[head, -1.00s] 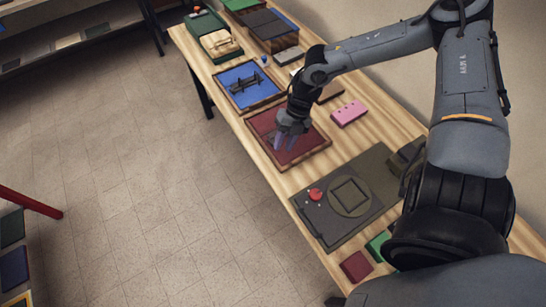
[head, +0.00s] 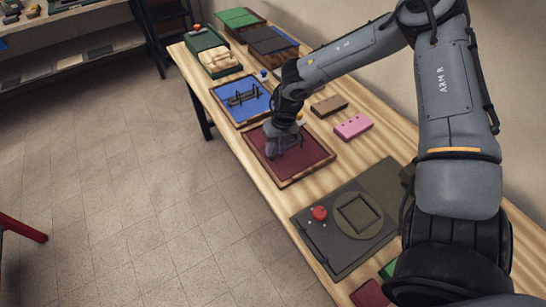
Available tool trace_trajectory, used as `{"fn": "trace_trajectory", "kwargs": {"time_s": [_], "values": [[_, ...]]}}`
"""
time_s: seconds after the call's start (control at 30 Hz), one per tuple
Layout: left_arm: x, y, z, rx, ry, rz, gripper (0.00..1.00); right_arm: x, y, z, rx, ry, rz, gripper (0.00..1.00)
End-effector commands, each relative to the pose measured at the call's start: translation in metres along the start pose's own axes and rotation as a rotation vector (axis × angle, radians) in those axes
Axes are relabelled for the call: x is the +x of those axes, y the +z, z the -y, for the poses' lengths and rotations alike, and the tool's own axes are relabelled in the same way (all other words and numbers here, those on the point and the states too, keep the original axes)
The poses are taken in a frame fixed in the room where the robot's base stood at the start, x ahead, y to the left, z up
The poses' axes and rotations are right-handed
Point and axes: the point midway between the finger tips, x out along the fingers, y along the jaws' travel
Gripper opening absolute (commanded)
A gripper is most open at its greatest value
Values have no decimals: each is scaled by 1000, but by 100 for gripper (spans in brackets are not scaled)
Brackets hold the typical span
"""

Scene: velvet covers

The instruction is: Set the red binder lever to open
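A red binder (head: 310,160) lies open-faced like a shallow wooden-rimmed tray on the table. My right gripper (head: 275,152) is over its upper left part, reaching down from the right arm. The gripper hides that part of the binder, so the lever cannot be made out. The fingers are small and dark against the red, and I cannot tell whether they are open or shut. My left gripper is not in view.
A blue binder (head: 262,103) with a dark metal mechanism lies just beyond. A pink block (head: 353,127) and a brown block (head: 329,106) lie to the right. A dark device with a red knob (head: 319,213) sits nearer. Open floor (head: 130,190) is left of the table.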

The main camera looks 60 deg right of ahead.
Motion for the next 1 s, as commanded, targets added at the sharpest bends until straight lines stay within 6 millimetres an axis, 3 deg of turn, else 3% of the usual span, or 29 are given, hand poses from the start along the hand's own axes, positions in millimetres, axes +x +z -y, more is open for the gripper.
{"fn": "trace_trajectory", "kwargs": {"time_s": [0.1,0.3,0.7,0.93,1.0], "values": [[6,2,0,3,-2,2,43,19,-1,1,0,-2,-2,31],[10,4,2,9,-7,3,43,34,0,1,-1,-1,0,31],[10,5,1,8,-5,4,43,39,0,0,-1,1,0,31],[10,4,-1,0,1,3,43,39,0,0,0,1,0,0],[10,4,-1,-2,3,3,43,39,0,0,0,1,0,0]]}}
